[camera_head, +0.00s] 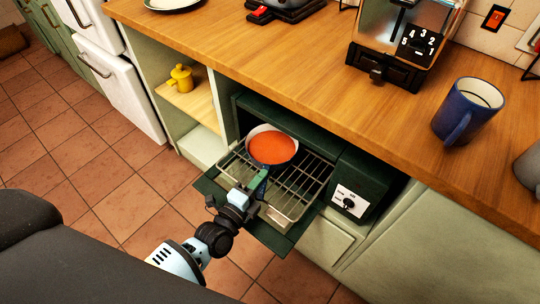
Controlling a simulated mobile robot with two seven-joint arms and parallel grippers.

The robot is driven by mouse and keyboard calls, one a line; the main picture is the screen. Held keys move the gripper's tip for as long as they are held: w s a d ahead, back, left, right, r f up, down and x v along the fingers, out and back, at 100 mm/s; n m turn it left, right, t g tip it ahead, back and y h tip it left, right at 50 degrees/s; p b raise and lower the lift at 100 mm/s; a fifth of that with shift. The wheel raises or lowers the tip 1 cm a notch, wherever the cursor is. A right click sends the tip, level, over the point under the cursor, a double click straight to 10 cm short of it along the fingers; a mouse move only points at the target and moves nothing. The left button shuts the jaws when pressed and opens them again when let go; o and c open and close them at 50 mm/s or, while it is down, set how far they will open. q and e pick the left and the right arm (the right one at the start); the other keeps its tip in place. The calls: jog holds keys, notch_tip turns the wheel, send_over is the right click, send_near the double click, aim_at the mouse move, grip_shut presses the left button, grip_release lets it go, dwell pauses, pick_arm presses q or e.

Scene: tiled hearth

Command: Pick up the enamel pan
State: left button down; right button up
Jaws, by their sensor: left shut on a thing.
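The enamel pan (272,147) has a white rim and an orange-red inside. It is on or just above the wire rack of an open dark green oven below the counter; I cannot tell if it touches the rack. My left gripper (257,184) is at the pan's near side, shut on its handle, which is mostly hidden by the fingers. My right gripper is not in view.
The oven door (262,233) is folded down under the wire rack (297,187). A wooden counter (290,60) overhangs the oven. A blue mug (462,118) and a toaster (385,50) stand on it. A yellow pot (181,78) sits on a shelf at left.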

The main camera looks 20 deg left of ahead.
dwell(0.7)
pick_arm(q)
jog(key=shift+r, duration=0.15)
jog(key=shift+r, duration=0.1)
jog(key=shift+w+r, duration=0.1)
jog(key=shift+r, duration=0.2)
notch_tip(320, 180, up, 3)
jog(key=shift+r+p, duration=0.15)
jog(key=shift+p, duration=0.7)
jog(key=s+d+p, duration=0.1)
jog(key=s+d, duration=0.1)
jog(key=s, duration=1.4)
jog(key=shift+d+r, duration=0.25)
jog(key=shift+r, duration=0.2)
